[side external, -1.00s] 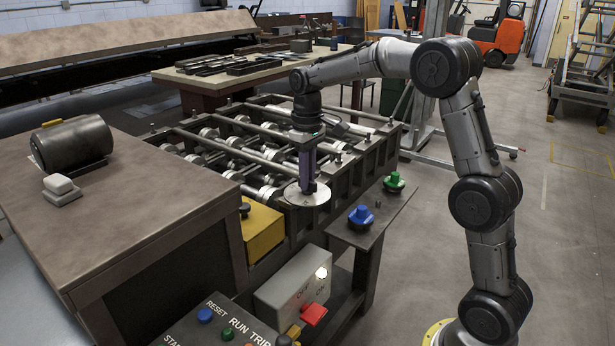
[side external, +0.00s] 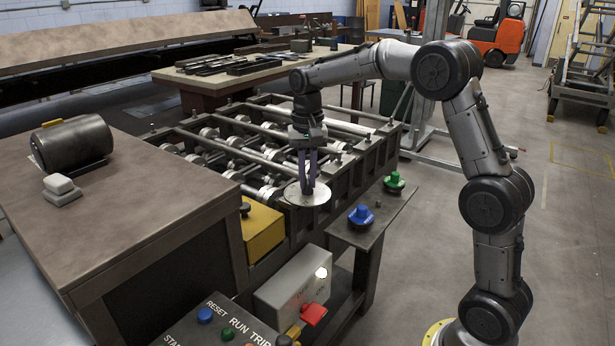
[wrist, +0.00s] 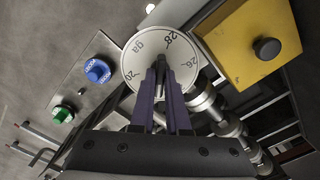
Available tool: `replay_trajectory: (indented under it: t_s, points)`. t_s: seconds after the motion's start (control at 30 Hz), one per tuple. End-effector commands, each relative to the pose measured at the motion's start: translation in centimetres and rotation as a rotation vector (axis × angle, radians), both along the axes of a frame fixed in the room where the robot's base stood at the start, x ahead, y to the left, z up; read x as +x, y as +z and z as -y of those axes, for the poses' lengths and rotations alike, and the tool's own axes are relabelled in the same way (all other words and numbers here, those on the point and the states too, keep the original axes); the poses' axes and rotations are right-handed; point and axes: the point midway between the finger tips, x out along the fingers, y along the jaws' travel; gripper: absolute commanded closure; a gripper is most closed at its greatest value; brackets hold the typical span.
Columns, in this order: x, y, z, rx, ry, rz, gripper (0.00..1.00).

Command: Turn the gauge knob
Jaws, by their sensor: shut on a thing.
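The gauge dial (side external: 307,195) is a round pale plate at the near corner of the roller machine. In the wrist view the dial (wrist: 138,63) shows "ga" and the numbers 20, 26 and 28. The dark gauge knob (wrist: 161,63) stands at its middle, mostly hidden by the fingers. My gripper (side external: 308,188) points straight down over the dial, with its purple fingers shut on the knob. In the wrist view my gripper (wrist: 161,72) has one finger on each side of the knob.
A blue knob (side external: 361,215) and a green knob (side external: 394,182) stand on the shelf at the right of the dial. A yellow box (side external: 262,231) with a black knob is at its left. The roller bars (side external: 262,152) lie behind. A switch box (side external: 291,285) sits below.

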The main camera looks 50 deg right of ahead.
Motion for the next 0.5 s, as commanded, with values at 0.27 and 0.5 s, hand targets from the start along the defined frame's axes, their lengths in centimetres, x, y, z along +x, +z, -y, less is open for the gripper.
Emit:
replay_trajectory:
  t_s: [0.27,0.5]
  points:
    - [0.03,0.11,0.04,-0.002,-0.144,0.003,1.00]
    - [0.05,0.13,0.05,-0.001,-0.197,0.003,1.00]
